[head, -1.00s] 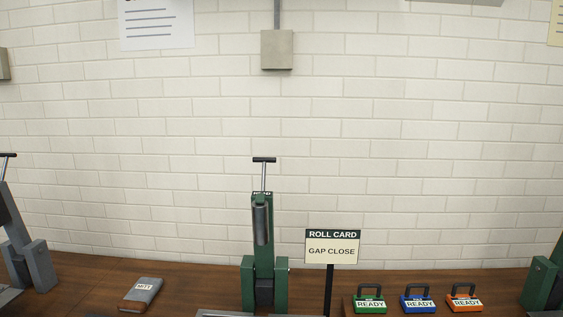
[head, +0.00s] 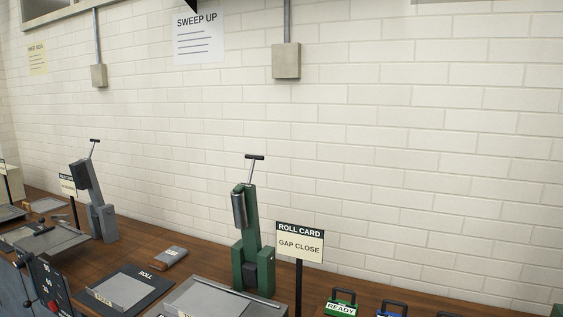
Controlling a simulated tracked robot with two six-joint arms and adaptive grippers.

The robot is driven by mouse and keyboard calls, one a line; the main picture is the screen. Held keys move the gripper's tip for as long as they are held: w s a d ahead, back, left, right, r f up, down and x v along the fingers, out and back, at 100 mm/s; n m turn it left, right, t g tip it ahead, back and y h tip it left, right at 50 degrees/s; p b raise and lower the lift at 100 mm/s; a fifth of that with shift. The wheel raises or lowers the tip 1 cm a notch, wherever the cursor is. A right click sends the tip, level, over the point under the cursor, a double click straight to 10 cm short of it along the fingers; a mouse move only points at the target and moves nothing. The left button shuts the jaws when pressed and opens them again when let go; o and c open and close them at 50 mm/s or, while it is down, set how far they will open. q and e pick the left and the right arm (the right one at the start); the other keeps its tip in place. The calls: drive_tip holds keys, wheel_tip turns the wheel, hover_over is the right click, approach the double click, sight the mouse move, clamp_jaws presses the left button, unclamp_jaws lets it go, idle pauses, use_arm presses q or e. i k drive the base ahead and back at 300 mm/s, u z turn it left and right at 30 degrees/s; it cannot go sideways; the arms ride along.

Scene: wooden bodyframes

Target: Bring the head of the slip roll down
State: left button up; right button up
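The green slip roll (head: 252,235) stands on the wooden bench near the middle of the head view. Its head is raised: the green arm points up, with a dark roller on its left side and a black T-handle (head: 254,157) on a thin rod at the top. A sign beside it (head: 299,243) reads "ROLL CARD, GAP CLOSE". A grey machine of similar shape (head: 92,200) stands at the left, also with its arm up. Neither of my grippers is in view.
A grey box marked "MITT" (head: 171,257) lies left of the green machine. A dark mat marked "ROLL" (head: 146,275) holds a grey plate. A green "READY" padlock (head: 340,304) and a blue one (head: 392,309) sit at the lower right. A brick wall stands behind.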

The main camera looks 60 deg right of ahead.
sight(251, 236)
drive_tip(key=z, duration=0.1)
drive_tip(key=k, duration=0.45)
drive_tip(key=z, duration=0.8)
drive_tip(key=i, duration=1)
drive_tip(key=u, duration=0.05)
